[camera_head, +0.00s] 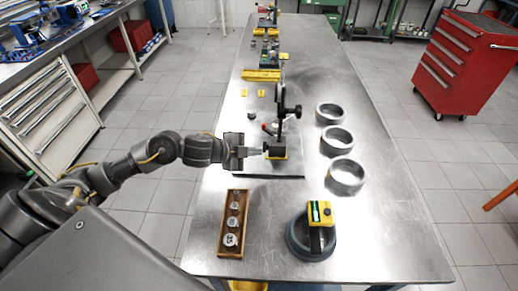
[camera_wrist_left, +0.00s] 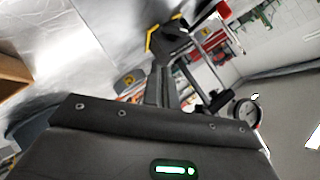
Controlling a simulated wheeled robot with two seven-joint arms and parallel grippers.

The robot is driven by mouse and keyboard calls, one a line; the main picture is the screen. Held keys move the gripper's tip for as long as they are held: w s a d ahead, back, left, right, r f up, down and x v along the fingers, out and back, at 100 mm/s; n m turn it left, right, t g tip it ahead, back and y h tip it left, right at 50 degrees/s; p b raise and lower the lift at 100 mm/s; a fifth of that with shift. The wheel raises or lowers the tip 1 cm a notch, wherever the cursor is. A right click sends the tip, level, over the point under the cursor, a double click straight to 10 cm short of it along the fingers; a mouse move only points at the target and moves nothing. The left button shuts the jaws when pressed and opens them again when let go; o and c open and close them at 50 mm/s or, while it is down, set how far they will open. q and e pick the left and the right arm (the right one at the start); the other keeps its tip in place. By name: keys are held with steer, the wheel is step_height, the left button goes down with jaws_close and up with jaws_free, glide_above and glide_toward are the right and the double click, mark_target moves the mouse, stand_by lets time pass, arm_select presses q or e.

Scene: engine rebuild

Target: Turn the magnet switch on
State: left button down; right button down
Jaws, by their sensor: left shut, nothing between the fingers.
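The magnet base (camera_head: 277,152), a dark block with yellow edges, stands on a dark plate (camera_head: 262,170) on the steel table. A black indicator stand rises from it. The base also shows in the left wrist view (camera_wrist_left: 168,38), just beyond my fingers. My left gripper (camera_head: 260,151) is shut and empty, its fingertips at the left side of the base. The left fingers (camera_wrist_left: 160,88) point at the base in the wrist view; I cannot tell whether they touch it. The switch itself is not clearly distinguishable. A dial gauge (camera_wrist_left: 246,112) shows at the right. My right gripper is not in view.
A wooden tray (camera_head: 222,250) with round weights-like pieces lies nearer, left. A dark ring (camera_head: 292,247) with a yellow device (camera_head: 320,213) is at the near right. Several metal rings, including one (camera_head: 346,174), line the right side. Yellow blocks (camera_head: 261,75) lie farther back.

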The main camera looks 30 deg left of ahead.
mark_target(259, 159)
arm_select(q)
steer(key=w+f, duration=0.2)
steer(key=w, duration=0.1)
steer(key=shift+f, duration=0.25)
steer(key=shift+w+a+f+p, duration=0.2)
steer(key=shift+w+f+p, duration=0.15)
steer(key=shift+w+f, duration=0.25)
steer(key=shift+s, duration=0.1)
steer(key=shift+s+f, duration=0.1)
steer(key=shift+f, duration=0.15)
steer(key=shift+r+p, duration=0.8)
steer(key=shift+p, duration=0.05)
